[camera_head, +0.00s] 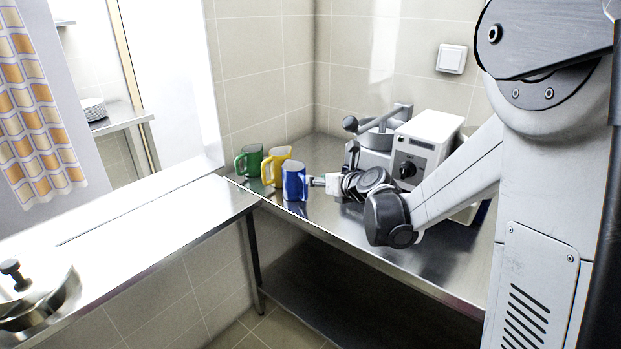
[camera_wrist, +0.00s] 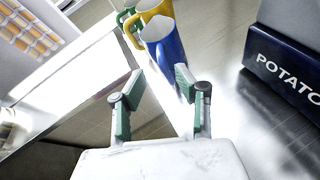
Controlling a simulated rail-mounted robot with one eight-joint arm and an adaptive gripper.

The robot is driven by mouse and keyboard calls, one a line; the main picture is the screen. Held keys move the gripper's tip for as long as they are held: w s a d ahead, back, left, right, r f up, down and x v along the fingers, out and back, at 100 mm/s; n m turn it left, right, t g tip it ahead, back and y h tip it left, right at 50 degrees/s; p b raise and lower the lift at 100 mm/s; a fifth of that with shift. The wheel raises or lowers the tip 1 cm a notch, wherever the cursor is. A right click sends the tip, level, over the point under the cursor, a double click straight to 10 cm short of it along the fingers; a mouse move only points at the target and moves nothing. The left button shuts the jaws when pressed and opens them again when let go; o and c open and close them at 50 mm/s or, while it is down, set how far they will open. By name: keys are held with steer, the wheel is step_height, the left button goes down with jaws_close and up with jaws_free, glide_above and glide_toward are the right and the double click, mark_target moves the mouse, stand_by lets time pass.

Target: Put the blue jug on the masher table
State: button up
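The blue jug (camera_head: 294,181) stands upright on the steel table (camera_head: 440,262) by the wall, nearest me in a row of three. My gripper (camera_head: 316,181) is right beside it, at about its height. In the wrist view the blue jug (camera_wrist: 168,55) shows its open top just beyond the fingertips. My gripper (camera_wrist: 160,72) is open there, its green-padded fingers spread. The right fingertip overlaps the jug's lower part in the picture; I cannot tell if they touch. No label shows which surface is the masher table.
A yellow jug (camera_head: 276,166) and a green jug (camera_head: 250,160) stand close behind. A white machine (camera_head: 427,145) and a metal appliance (camera_head: 376,138) are at right. The wrist view shows a blue "POTATO" box (camera_wrist: 290,80). A lidded pot (camera_head: 35,300) sits on the left counter (camera_head: 150,240), otherwise largely clear.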

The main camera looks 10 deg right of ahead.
steer(key=s+a+r+n+g+h, duration=0.1)
steer(key=s+a+r+n+g, duration=0.15)
steer(key=s+n, duration=0.7)
steer(key=s+a+r+n+g, duration=0.1)
steer(key=s+a+r+n, duration=0.15)
steer(key=s+n, duration=0.7)
steer(key=s+d+f+n+g+h, duration=0.2)
steer(key=s+d+n+h, duration=0.1)
steer(key=s+n, duration=1.2)
steer(key=s, duration=0.3)
steer(key=shift+d+n, duration=0.15)
steer(key=shift+n, duration=0.15)
